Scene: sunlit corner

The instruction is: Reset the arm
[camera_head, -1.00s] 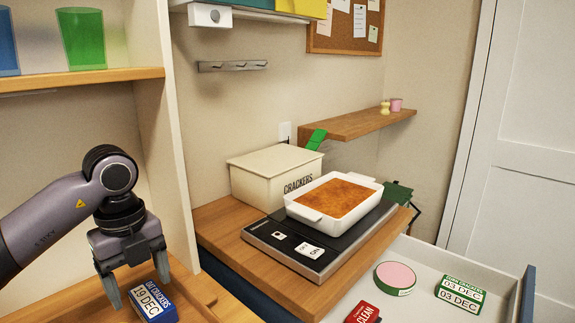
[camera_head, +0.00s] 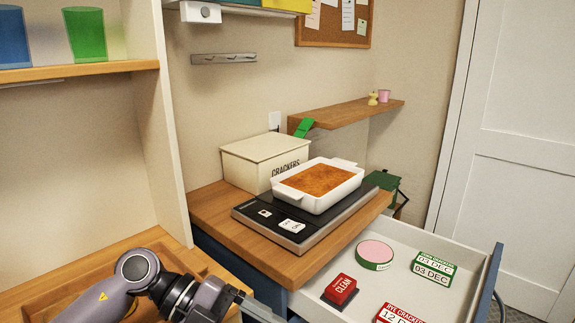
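My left arm comes in at the bottom left, low over the wooden surface (camera_head: 150,245). Its gripper (camera_head: 262,309) points right, toward the front of the open drawer (camera_head: 400,243), and is cut by the bottom edge. Whether its fingers are apart or holding something does not show clearly. The blue oat crackers box is not visible. My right arm and gripper are not in view.
A white dish (camera_head: 317,202) of baked food sits on a black hotplate (camera_head: 300,232) beside a crackers bin (camera_head: 262,165). The drawer holds a round tin (camera_head: 374,254), a red clean block (camera_head: 340,289), a green crackers box (camera_head: 434,267) and a red-labelled box (camera_head: 398,314).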

